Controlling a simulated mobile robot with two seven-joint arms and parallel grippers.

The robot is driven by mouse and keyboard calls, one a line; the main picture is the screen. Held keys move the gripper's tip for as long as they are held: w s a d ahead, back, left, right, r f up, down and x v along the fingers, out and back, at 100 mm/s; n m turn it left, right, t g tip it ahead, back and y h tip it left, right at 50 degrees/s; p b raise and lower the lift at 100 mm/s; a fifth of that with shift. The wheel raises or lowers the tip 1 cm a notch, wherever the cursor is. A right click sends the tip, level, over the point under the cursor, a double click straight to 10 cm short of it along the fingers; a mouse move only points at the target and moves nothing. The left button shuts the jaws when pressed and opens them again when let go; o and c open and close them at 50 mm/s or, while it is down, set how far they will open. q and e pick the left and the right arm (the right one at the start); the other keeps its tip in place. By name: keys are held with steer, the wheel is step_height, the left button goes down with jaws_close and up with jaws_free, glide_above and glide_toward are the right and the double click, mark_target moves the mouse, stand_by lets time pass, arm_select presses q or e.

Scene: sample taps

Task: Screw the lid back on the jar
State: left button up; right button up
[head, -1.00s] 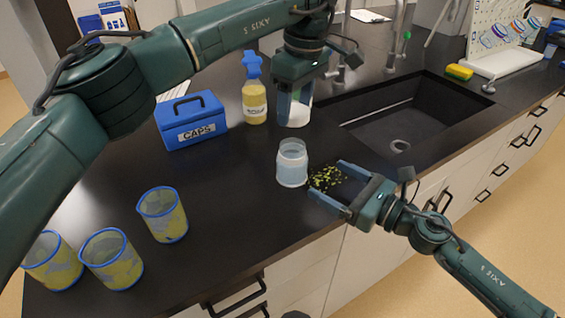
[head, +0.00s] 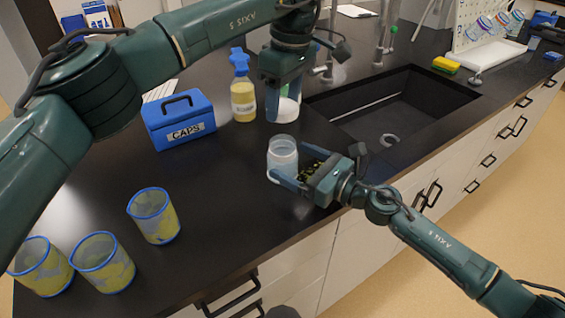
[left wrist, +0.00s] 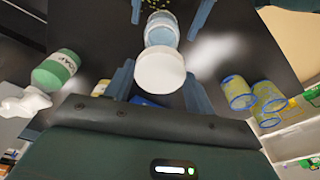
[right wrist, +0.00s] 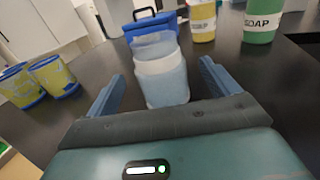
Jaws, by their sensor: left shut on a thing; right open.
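The open, translucent jar (head: 282,160) stands upright on the black counter; it also shows in the right wrist view (right wrist: 165,84) and the left wrist view (left wrist: 161,30). My left gripper (head: 284,107) is shut on the white lid (left wrist: 160,70) and holds it above the counter, behind the jar in the head view and apart from it. My right gripper (head: 287,162) is open and low, with its fingers reaching to either side of the jar. In the right wrist view a gap shows between the jar and each finger.
A blue CAPS box (head: 180,121) and a yellow soap bottle (head: 243,100) stand behind. A green soap bottle (right wrist: 262,20) is beside it. Several blue-rimmed beakers (head: 155,216) stand at the left. A sink (head: 390,108) is to the right.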

steer(key=x, duration=0.5)
steer(key=shift+c, duration=0.2)
steer(key=c, duration=1.4)
arm_select(q)
glide_above(282, 142)
steer(key=shift+s+d+f, duration=0.1)
steer(key=shift+d+f, duration=0.05)
steer(key=shift+f, duration=2.35)
steer(key=shift+f, duration=0.9)
steer(key=shift+f, duration=0.55)
